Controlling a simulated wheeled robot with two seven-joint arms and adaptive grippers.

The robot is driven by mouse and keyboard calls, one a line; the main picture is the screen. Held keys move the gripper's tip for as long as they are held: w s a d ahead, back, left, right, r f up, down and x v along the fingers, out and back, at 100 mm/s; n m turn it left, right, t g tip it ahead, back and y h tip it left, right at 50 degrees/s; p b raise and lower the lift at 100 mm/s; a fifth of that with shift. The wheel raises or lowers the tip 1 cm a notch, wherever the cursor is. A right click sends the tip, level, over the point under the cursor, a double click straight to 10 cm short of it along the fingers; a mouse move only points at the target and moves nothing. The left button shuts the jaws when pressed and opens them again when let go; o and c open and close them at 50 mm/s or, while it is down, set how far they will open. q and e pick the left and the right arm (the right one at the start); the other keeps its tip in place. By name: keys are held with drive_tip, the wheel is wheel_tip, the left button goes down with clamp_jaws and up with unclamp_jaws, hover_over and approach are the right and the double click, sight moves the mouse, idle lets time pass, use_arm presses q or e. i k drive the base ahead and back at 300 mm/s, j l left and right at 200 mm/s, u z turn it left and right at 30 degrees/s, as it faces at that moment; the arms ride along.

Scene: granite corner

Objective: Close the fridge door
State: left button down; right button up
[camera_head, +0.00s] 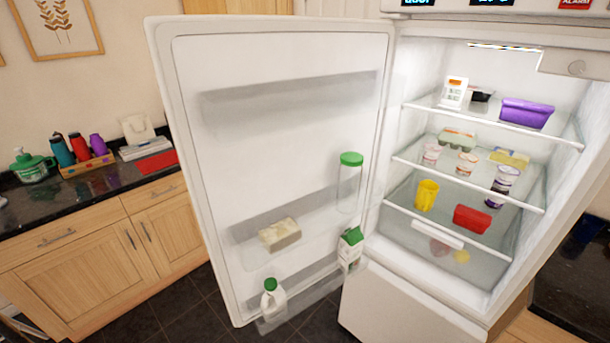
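The fridge door (270,130) stands wide open, swung out to the left of the fridge, with its inner side facing me. Its shelves hold a green-capped jar (349,182), a pale block-shaped pack (279,234), a green-topped carton (350,248) and a green-capped milk bottle (273,299). The fridge body (415,296) is at the right with its lit interior showing. Its glass shelves hold a purple tub (527,113), a yellow cup (427,195), a red tub (472,219) and other food. Neither of my grippers is in view.
A dark counter (110,178) over wooden cabinets (95,250) runs along the left, with bottles, a red cloth (157,162) and a green-lidded pot (33,166) on it. Dark floor tiles (205,310) show below the door. Another dark surface (575,275) is at the lower right.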

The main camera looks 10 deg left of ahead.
sight(262, 112)
drive_tip(key=j+z, duration=0.2)
drive_tip(key=j, duration=0.25)
drive_tip(key=k+j+z, duration=0.15)
drive_tip(key=j, duration=0.3)
drive_tip(key=k+j+z, duration=0.2)
drive_tip(key=j, duration=0.25)
drive_tip(key=j+z, duration=0.45)
drive_tip(key=j, duration=0.7)
drive_tip(key=i+j+z, duration=0.1)
drive_tip(key=j+z, duration=0.2)
drive_tip(key=j, duration=0.25)
drive_tip(key=j+z, duration=0.25)
drive_tip(key=j, duration=0.35)
drive_tip(key=i+j+z, duration=0.2)
drive_tip(key=j, duration=0.15)
drive_tip(key=i+j+z, duration=0.15)
drive_tip(key=j, duration=0.2)
drive_tip(key=j+z, duration=0.2)
drive_tip(key=j, duration=0.2)
drive_tip(key=i, duration=0.05)
